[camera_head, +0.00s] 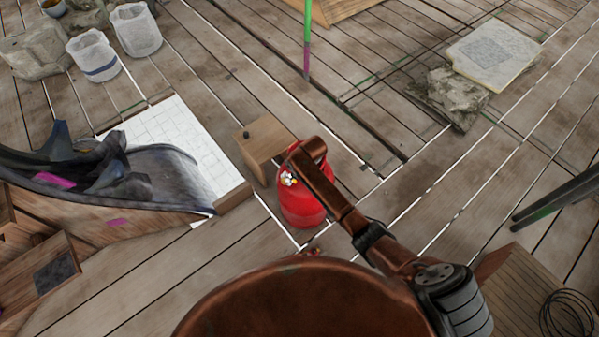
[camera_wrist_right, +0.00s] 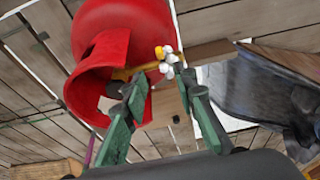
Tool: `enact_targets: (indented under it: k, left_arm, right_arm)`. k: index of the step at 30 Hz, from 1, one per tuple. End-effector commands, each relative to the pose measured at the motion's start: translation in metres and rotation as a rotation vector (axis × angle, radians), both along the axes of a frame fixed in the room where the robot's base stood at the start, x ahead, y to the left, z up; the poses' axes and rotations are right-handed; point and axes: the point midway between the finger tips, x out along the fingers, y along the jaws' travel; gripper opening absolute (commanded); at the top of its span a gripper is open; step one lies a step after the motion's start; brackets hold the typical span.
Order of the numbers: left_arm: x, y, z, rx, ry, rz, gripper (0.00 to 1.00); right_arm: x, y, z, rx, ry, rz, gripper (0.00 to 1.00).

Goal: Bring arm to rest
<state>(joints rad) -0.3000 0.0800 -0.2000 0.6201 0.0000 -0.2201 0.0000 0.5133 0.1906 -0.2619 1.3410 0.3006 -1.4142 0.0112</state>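My right gripper (camera_wrist_right: 160,88) shows in the right wrist view as two dark green fingers, spread apart with a gap between the tips. Nothing is visibly held between them. Just beyond the tips is a small white and yellow valve (camera_wrist_right: 165,60) on a red gas cylinder (camera_wrist_right: 120,22). I cannot tell whether the fingers touch it. In the head view, my copper-coloured right arm reaches from the lower right over the red cylinder (camera_head: 302,208); the green fingers cannot be made out there. My left gripper is in neither view.
A wooden box (camera_head: 265,140) stands beside the cylinder, near a white tiled panel (camera_head: 170,125). Dark draped material (camera_head: 165,175) lies to the left. Plank floor is clear between the cylinder and the right-hand blocks.

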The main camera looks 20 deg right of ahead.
Motion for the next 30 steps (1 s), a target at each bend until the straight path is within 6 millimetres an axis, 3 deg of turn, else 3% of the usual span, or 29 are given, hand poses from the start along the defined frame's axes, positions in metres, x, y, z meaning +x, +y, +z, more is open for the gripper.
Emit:
enact_targets:
  k: [17,20,23,26,30]
  left_arm:
    - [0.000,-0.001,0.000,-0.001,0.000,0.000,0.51]
    - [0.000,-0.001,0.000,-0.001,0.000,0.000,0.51]
    - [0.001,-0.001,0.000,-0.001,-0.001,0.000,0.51]
    - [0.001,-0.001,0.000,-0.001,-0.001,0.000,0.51]
    - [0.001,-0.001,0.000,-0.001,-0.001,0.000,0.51]
  right_arm:
    - [-0.001,0.000,0.001,0.000,0.001,0.000,0.26]
    - [-0.006,-0.003,-0.010,0.000,0.006,-0.008,0.26]
    - [-0.024,-0.014,-0.044,-0.001,0.023,-0.032,0.26]
    - [-0.056,-0.030,-0.097,-0.003,0.045,-0.068,0.26]
    - [-0.118,-0.057,-0.176,-0.014,0.073,-0.118,0.26]
